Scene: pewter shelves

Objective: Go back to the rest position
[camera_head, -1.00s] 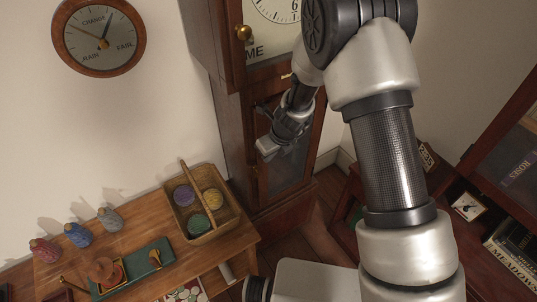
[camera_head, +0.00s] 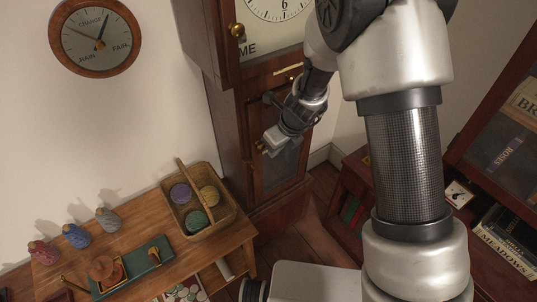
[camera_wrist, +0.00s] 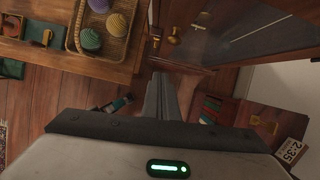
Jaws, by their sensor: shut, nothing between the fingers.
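My gripper (camera_head: 268,146) hangs in front of the tall wooden clock case (camera_head: 262,110) in the head view, at the end of my bent arm. In the wrist view my gripper's fingers (camera_wrist: 160,97) are together, with nothing between them, pointing toward the floor beside the table. The fingertips look small and partly hidden in the head view. I cannot tell how far they are from the clock's door.
A wooden side table (camera_head: 225,248) at the lower left bears a wicker basket (camera_head: 226,216) with coloured balls, several small bottles (camera_head: 76,236) and a green tray (camera_head: 150,272). Bookshelves (camera_head: 500,240) stand at the right.

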